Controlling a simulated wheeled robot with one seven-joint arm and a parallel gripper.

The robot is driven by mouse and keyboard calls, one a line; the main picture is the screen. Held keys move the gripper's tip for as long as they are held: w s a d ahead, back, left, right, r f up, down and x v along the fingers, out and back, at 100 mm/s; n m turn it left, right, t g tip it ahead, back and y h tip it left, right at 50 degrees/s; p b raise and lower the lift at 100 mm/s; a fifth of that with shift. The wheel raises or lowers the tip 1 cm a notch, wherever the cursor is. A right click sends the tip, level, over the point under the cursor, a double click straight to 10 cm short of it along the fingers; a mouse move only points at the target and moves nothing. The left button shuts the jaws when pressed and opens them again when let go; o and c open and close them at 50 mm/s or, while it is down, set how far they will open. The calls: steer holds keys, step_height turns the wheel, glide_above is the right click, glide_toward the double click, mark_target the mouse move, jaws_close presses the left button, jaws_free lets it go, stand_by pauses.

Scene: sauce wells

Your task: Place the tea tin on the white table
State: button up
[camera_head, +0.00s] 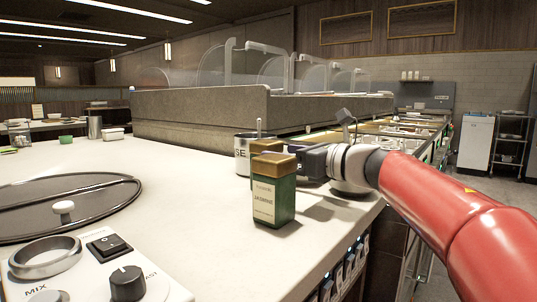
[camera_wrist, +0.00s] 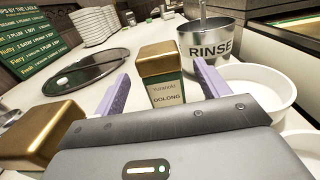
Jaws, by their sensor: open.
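A green tea tin with a gold lid, labelled OOLONG (camera_wrist: 165,92), stands upright between the purple fingers of my gripper (camera_wrist: 161,70) in the wrist view. The fingers are apart, one on each side of it; I cannot tell whether either touches. In the head view, only its gold lid (camera_head: 268,146) shows clearly. A similar JASMINE tin (camera_head: 273,197) stands in front of it, and its gold lid (camera_wrist: 38,132) is at lower left in the wrist view. My gripper (camera_head: 303,158) is low over the pale counter (camera_head: 190,215), partly hidden behind the tins.
A metal RINSE pot (camera_wrist: 208,42) stands beyond the oolong tin, with white bowls (camera_wrist: 262,82) to its right. A round dark tray (camera_head: 100,205) and a control panel (camera_head: 100,265) lie at left. A white cabinet (camera_head: 474,142) stands far right. The counter's middle is clear.

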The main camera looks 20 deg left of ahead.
steer(key=v, duration=0.5)
steer(key=shift+d, duration=0.1)
steer(key=shift+d+r, duration=0.1)
steer(key=d+m+t+h, duration=1)
steer(key=d+m, duration=0.4)
steer(key=m, duration=0.7)
steer(key=s+d+f+m+h, duration=0.55)
steer(key=d+f+m, duration=0.3)
steer(key=m, duration=0.45)
steer(key=s+f+m+g, duration=0.5)
steer(key=s+f+m, duration=0.2)
steer(key=s+f, duration=0.3)
steer(key=s+d+f+m+g+h, duration=0.1)
steer(key=s+f+m+g, duration=0.5)
steer(key=s+f, duration=0.5)
step_height(320, 180, down, 3)
steer(key=shift+s+d+r+m, duration=0.1)
steer(key=shift+s+d+m, duration=0.15)
steer(key=shift+m, duration=0.95)
